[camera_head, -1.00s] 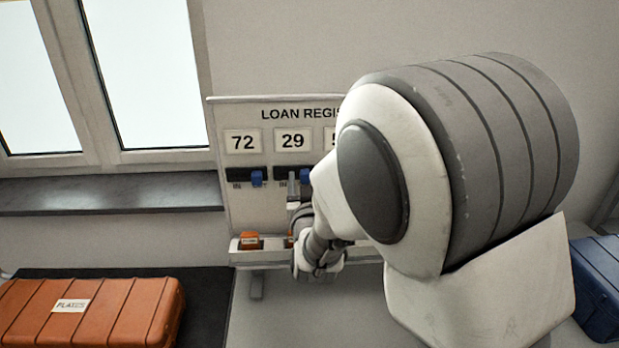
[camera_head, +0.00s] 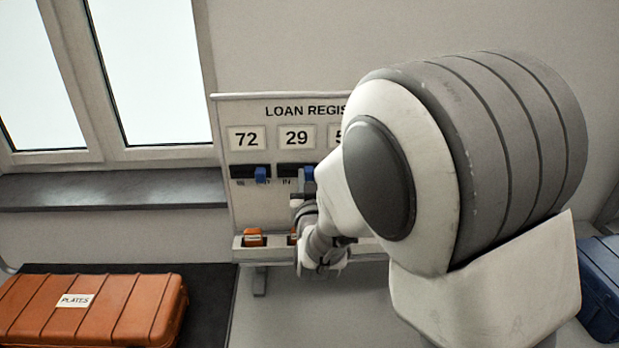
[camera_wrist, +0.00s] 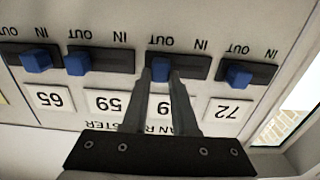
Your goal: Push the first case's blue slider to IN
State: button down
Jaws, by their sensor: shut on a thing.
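The loan register board (camera_head: 222,150) stands against the wall, with number plates above slots that hold blue sliders. In the wrist view the board is upside down. My gripper (camera_wrist: 160,77) is shut on the blue slider (camera_wrist: 159,69) of the second slot, under plate 29 (camera_head: 296,137). That slider is at the OUT end of its slot. The 72 slider (camera_wrist: 239,75) is also at its OUT end; it shows in the head view (camera_head: 262,175). Two more sliders, for 59 (camera_wrist: 77,64) and 65 (camera_wrist: 36,61), show in the wrist view. My arm hides the board's right part in the head view.
A ledge on the board holds small orange pieces (camera_head: 253,238). An orange case (camera_head: 110,305) labelled PLATES lies on a dark surface at lower left. A blue case (camera_head: 602,285) is at the right edge. A window and dark sill (camera_head: 110,190) are at left.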

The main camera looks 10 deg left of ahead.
aim_at(285, 169)
dwell(0.7)
jog(key=a+b, duration=0.1)
jog(key=a, duration=0.1)
jog(key=s+a+b, duration=0.1)
jog(key=a, duration=0.1)
jog(key=shift+f, duration=0.1)
jog(key=shift+s+a, duration=0.2)
jog(key=shift+a, duration=0.3)
jog(key=c, duration=0.7)
grip_release()
jog(key=shift+a, duration=0.1)
jog(key=shift+s, duration=0.1)
jog(key=shift+r+b+v, duration=0.1)
jog(key=shift+b+v, duration=1.1)
jog(key=shift+v, duration=3.15)
jog(key=shift+r+b+v, duration=0.15)
jog(key=shift+b+v, duration=1)
jog(key=shift+v, duration=3.2)
